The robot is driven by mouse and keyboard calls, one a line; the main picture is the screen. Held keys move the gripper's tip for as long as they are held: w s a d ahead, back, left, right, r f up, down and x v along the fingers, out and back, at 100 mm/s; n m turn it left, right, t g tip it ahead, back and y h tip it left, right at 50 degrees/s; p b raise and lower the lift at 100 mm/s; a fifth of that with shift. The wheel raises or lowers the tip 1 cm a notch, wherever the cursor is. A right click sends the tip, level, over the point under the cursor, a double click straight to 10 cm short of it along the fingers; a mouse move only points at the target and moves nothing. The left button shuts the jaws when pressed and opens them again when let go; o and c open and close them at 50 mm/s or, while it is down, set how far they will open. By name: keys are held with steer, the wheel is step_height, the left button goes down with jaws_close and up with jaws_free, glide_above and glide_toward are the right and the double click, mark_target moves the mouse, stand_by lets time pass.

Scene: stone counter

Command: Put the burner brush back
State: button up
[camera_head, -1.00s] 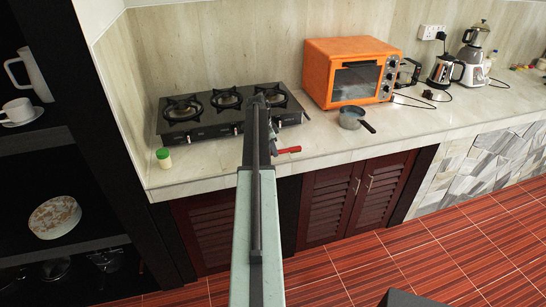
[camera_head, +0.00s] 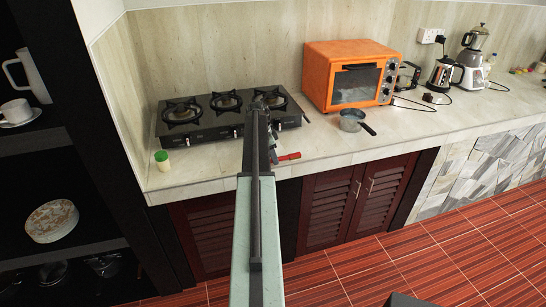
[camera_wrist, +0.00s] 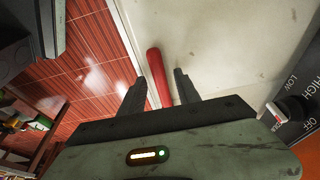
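The burner brush (camera_head: 289,156) shows as a short red handle lying on the counter near its front edge, just right of my arm; its other end is hidden by the arm. In the wrist view the red handle (camera_wrist: 154,68) runs between the two dark fingers of my gripper (camera_wrist: 158,92), which stand apart on either side of it. A gap shows on each side, so the gripper is open. Whether the brush lies level with the fingertips or below them I cannot tell. The black stove (camera_head: 207,133) with three burners stands behind my arm.
An orange oven (camera_head: 315,75) stands right of the stove. A small pot (camera_head: 350,121) with a dark handle sits before it. A green-capped jar (camera_head: 163,162) stands at the left front. A kettle (camera_head: 441,74) and a blender (camera_head: 472,55) stand farther right. The right front counter is clear.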

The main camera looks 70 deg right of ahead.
steer(key=p+v, duration=1.1)
steer(key=shift+r, duration=0.4)
steer(key=w+a+n+t, duration=0.1)
steer(key=w+a+n, duration=0.3)
steer(key=w+a, duration=0.5)
steer(key=w+a+n, duration=0.4)
steer(key=w+a, duration=0.1)
steer(key=a, duration=0.7)
steer(key=w+a+n+t, duration=0.1)
steer(key=w+a+n, duration=0.3)
steer(key=w+a, duration=0.5)
steer(key=s+a+n+y, duration=0.2)
steer(key=a+n, duration=1.4)
steer(key=a, duration=2.9)
steer(key=shift+f, duration=0.45)
